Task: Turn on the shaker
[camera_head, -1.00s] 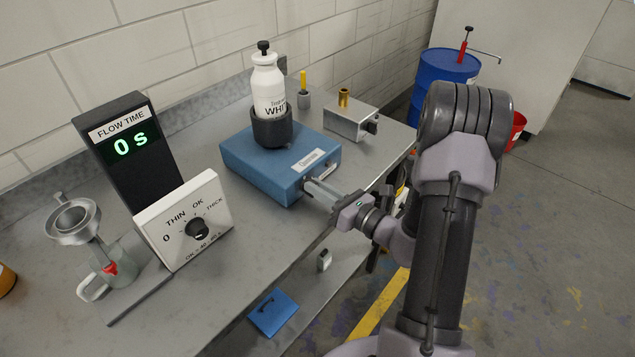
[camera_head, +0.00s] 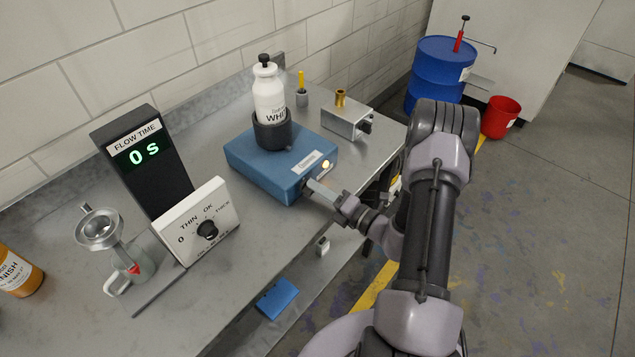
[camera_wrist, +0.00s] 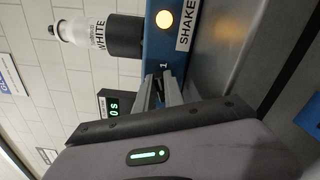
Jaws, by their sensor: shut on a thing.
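The blue shaker (camera_head: 252,165) sits on the grey bench, with a black cup (camera_head: 271,134) on top. A white bottle (camera_head: 269,95) with a black cap stands upright in the cup. A round light (camera_head: 326,165) on the shaker's front glows yellow, and it also shows lit in the wrist view (camera_wrist: 164,19). My gripper (camera_head: 308,186) is at the shaker's front, left of the light, shut on the shaker's switch. The fingers (camera_wrist: 161,92) hide most of the switch in the wrist view, beside a "1" mark.
A flow time display (camera_head: 144,160) reads 0 s, beside a white dial panel (camera_head: 205,215) and a metal cup on a stand (camera_head: 100,230). A grey box (camera_head: 345,118) is right of the shaker. A blue drum (camera_head: 438,75) and red bucket (camera_head: 499,118) stand beyond the bench.

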